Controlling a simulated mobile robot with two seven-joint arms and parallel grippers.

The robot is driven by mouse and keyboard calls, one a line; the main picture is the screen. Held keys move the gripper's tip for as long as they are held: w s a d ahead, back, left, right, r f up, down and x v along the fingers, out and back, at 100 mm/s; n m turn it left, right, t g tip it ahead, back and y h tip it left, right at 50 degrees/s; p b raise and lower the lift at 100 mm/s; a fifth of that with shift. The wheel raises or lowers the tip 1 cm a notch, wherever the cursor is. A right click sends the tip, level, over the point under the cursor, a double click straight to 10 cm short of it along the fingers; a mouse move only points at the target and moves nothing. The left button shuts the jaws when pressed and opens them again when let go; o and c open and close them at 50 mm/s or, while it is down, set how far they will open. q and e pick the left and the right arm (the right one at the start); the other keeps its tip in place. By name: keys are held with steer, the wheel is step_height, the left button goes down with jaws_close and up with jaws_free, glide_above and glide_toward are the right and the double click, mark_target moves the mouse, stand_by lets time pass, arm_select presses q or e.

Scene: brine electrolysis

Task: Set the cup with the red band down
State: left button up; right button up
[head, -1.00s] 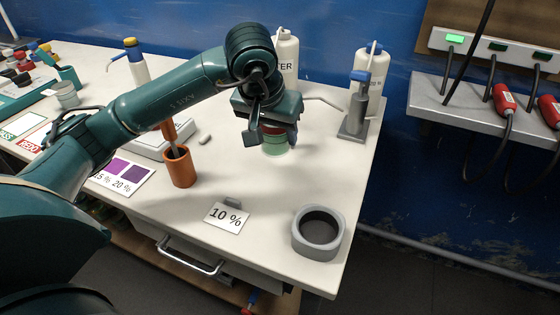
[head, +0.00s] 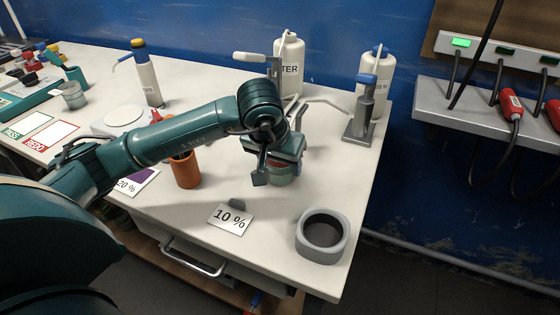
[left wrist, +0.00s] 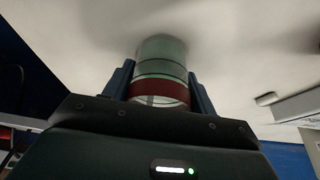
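The cup with the red band (head: 281,178) is a pale green, see-through cup. In the head view it shows below my left gripper (head: 281,164), over the right part of the white table, behind the grey ring-shaped holder. In the left wrist view the cup (left wrist: 161,66) and its red band sit between the two dark fingers (left wrist: 160,88), which close on its sides. A dark shadow lies close around its far end; I cannot tell whether its base touches the table. My right gripper is not in view.
The 10 % card (head: 230,219) and the grey ring holder (head: 323,236) stand near the front edge. An orange pot (head: 185,170) is to the left. The WATER bottle (head: 290,65), a second bottle (head: 374,85) and a grey stand (head: 360,115) are behind.

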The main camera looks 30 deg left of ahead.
arm_select(q)
steer(key=o, duration=0.3)
steer(key=shift+o, duration=0.2)
steer(key=shift+r, duration=0.1)
steer(key=shift+r, duration=0.15)
steer(key=v, duration=1.2)
steer(key=shift+p, duration=0.35)
